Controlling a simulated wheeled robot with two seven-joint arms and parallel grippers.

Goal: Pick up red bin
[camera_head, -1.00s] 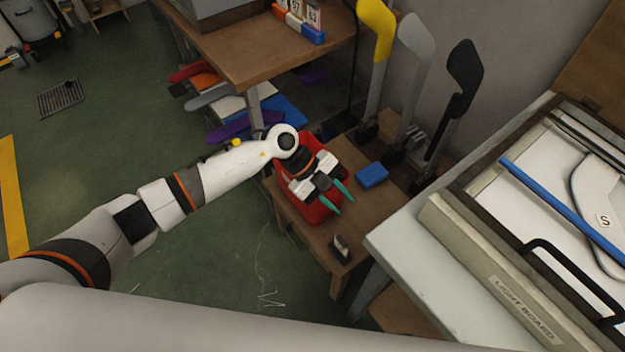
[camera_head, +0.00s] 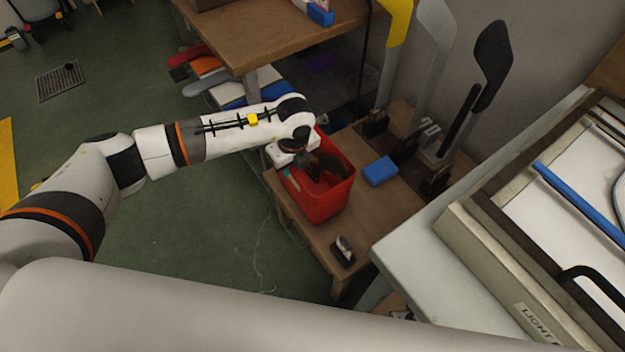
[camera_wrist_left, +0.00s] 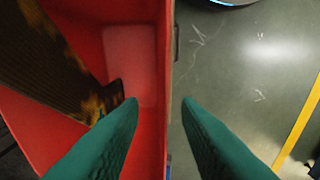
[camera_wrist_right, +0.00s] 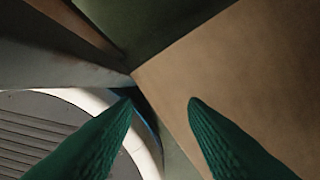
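The red bin (camera_head: 332,200) stands upright on a low brown wooden bench in the head view. A dark brown, patterned item (camera_wrist_left: 55,60) lies inside it. My left gripper (camera_head: 296,172) is over the bin's left side, pointing down. In the left wrist view the left gripper (camera_wrist_left: 160,105) has its green fingers apart, one over the inside and one outside, with the bin's rim (camera_wrist_left: 168,70) between them. Whether the fingers touch the wall cannot be told. My right gripper (camera_wrist_right: 162,103) shows only in its own wrist view, fingers apart with nothing held between them.
A blue block (camera_head: 380,170) and a small dark-and-white item (camera_head: 343,250) lie on the low bench (camera_head: 370,215). Upright boards, one black (camera_head: 492,60), stand behind. A light table (camera_head: 470,250) is at right. Green floor at left is open.

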